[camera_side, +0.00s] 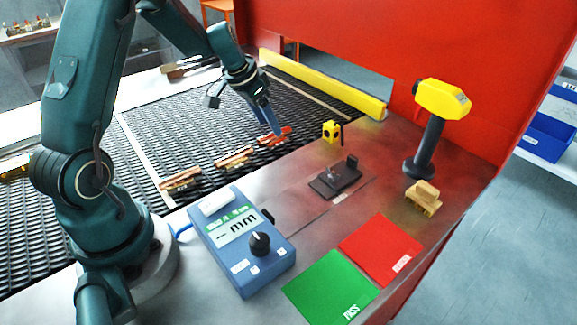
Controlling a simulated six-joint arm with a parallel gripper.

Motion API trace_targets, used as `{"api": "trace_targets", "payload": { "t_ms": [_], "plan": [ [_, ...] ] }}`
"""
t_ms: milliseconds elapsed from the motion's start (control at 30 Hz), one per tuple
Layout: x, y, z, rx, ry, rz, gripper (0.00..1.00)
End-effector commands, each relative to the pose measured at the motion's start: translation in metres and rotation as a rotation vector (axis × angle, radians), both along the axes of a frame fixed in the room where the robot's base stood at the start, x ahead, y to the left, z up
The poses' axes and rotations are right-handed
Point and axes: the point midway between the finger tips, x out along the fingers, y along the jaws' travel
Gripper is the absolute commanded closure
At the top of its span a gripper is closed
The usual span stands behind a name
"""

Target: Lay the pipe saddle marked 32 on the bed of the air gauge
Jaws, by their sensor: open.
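Several copper-coloured pipe saddles lie in a row on the black mesh belt: a near one (180,180), a middle one (234,157) and a far, redder one (281,138). No number on them can be read. My gripper (269,129) is open, with its blue fingers pointing down at the far saddle; whether they touch it cannot be told. The air gauge is a blue box (242,270) with an "mm" display and black knob. A small black fixture (335,178), which looks like its bed, stands bare on the metal table.
A yellow-brown block (423,197) sits on the table near a yellow-headed black post (425,140). A small yellow block (331,131) stands beside the belt. Green PASS (330,287) and red (381,249) mats lie in front. A yellow rail (330,85) edges the belt.

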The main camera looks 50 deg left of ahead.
Motion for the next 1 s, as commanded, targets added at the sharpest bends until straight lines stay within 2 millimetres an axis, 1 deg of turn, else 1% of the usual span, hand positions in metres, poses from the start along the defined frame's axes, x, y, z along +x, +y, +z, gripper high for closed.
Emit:
{"api": "trace_targets", "payload": {
  "t_ms": [33,100,300,400,633,667,700,767,800,833,1000],
  "plan": [
    [0.002,-0.001,-0.007,-0.002,0.005,-0.002,0.38],
    [0.005,-0.002,-0.016,-0.002,0.005,-0.002,0.38],
    [0.013,-0.001,-0.031,-0.001,0.002,-0.001,0.38],
    [0.014,-0.001,-0.034,0.001,0.001,-0.002,0.38],
    [0.014,-0.001,-0.035,0.001,0.001,-0.002,0.38],
    [0.014,-0.001,-0.035,0.001,0.001,-0.002,0.41],
    [0.014,-0.001,-0.035,0.001,0.001,-0.002,0.57],
    [0.014,-0.001,-0.035,0.001,0.001,-0.002,0.8],
    [0.014,-0.001,-0.035,0.001,0.001,-0.002,0.95],
    [0.014,-0.001,-0.035,0.001,0.001,-0.002,1.0],
    [0.014,-0.001,-0.034,0.002,0.0,-0.001,1.0]
  ]
}}
